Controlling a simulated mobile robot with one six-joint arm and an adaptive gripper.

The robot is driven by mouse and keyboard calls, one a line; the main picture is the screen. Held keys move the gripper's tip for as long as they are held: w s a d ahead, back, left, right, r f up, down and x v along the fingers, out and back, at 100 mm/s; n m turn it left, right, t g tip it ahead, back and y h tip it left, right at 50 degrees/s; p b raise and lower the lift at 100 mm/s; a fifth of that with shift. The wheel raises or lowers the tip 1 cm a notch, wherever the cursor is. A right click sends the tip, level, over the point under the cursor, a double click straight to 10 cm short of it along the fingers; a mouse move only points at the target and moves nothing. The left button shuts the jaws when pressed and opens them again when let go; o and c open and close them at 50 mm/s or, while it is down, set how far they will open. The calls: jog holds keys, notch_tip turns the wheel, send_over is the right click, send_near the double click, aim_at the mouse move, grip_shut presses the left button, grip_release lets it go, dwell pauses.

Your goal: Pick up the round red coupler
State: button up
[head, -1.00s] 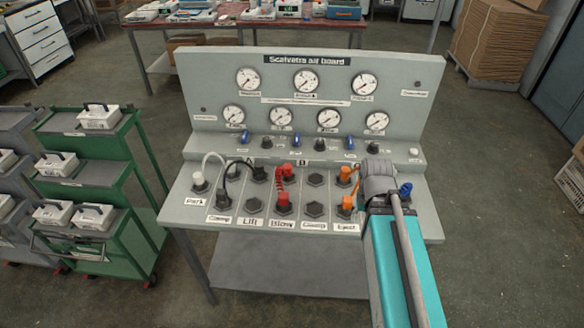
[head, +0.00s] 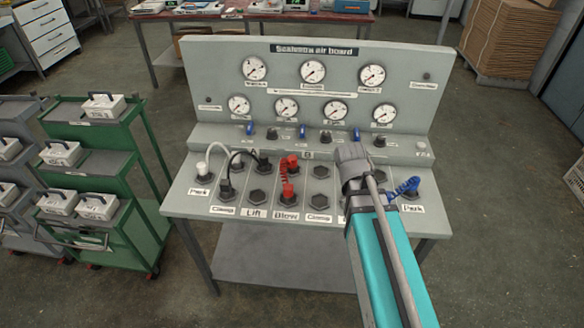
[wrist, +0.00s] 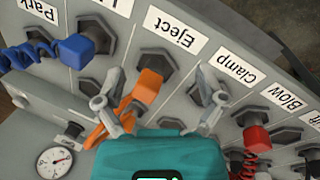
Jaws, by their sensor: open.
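In the head view, a red coupler (head: 288,191) sits upright on the board's front row, above the Blow label. A second red coupler (head: 291,163) stands behind it, joined by a coiled red hose. I cannot tell which one is the round one. The wrist view shows the front red coupler (wrist: 256,138) right of my gripper, apart from it. My gripper (wrist: 158,74) is open and empty over the board, with an orange coupler (wrist: 148,86) showing between its fingers. In the head view, my gripper's body is right of the red couplers and its fingers are hidden.
A blue coupler (head: 410,186) with a coiled hose is right of my arm. A white coupler (head: 203,171) and black coupler (head: 226,190) stand at left. The gauge panel (head: 350,85) rises behind. A green cart (head: 135,225) stands left of the board.

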aim_at(289, 159)
jog(key=w+a+n+h+b, duration=0.1)
jog(key=w+a+n, duration=0.1)
jog(key=w+a+f+n+t+h+b, duration=0.1)
jog(key=w+a+n, duration=0.1)
jog(key=w+a+n+t+h+b, duration=0.1)
jog(key=w+a+n, duration=0.1)
jog(key=a+n, duration=0.1)
jog(key=shift+w+f, duration=0.2)
jog(key=w+a+n, duration=0.1)
jog(key=a, duration=0.1)
jog(key=w+a+n+t+h+b, duration=0.1)
jog(key=a+n, duration=0.1)
jog(key=w+a+n+h+b, duration=0.1)
jog(key=a+n, duration=0.1)
jog(key=shift+w+a+r+t, duration=0.2)
jog(key=shift+a+t, duration=0.1)
jog(key=shift+t, duration=0.1)
jog(key=w+a+r+n+t+h+b, duration=0.2)
jog(key=a+n+t, duration=0.3)
jog(key=a+n, duration=0.4)
jog(key=a+b, duration=0.1)
jog(key=a, duration=0.6)
jog(key=shift+w+r+n+b, duration=0.3)
jog(key=shift+w+r+b, duration=0.05)
jog(key=shift+d, duration=0.1)
jog(key=shift+b+x, duration=1.65)
jog(key=shift+x, duration=2.65)
